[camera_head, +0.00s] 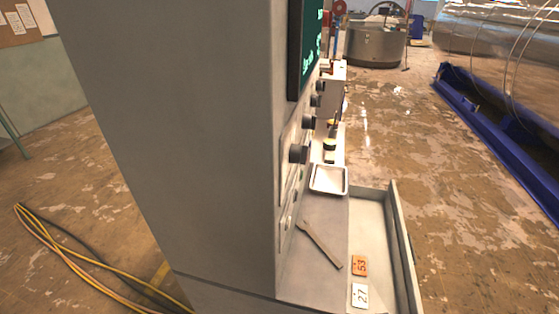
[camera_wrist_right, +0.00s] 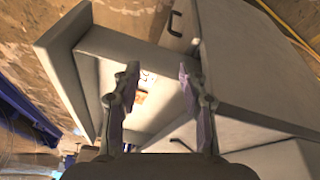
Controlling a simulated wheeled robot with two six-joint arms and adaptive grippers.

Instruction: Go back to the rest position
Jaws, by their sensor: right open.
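My right gripper (camera_wrist_right: 159,76) is open in the right wrist view, its two fingers apart with nothing held between them. Beyond the fingers is an open drawer (camera_wrist_right: 92,42), with part of a small tag (camera_wrist_right: 148,77) visible between the fingertips. Neither gripper shows in the head view. My left gripper is in no view.
A tall grey cabinet (camera_head: 180,120) with knobs fills the middle of the head view. Its shelf holds a wrench (camera_head: 320,244) and a small tray (camera_head: 328,179). Yellow cables (camera_head: 75,262) cross the floor.

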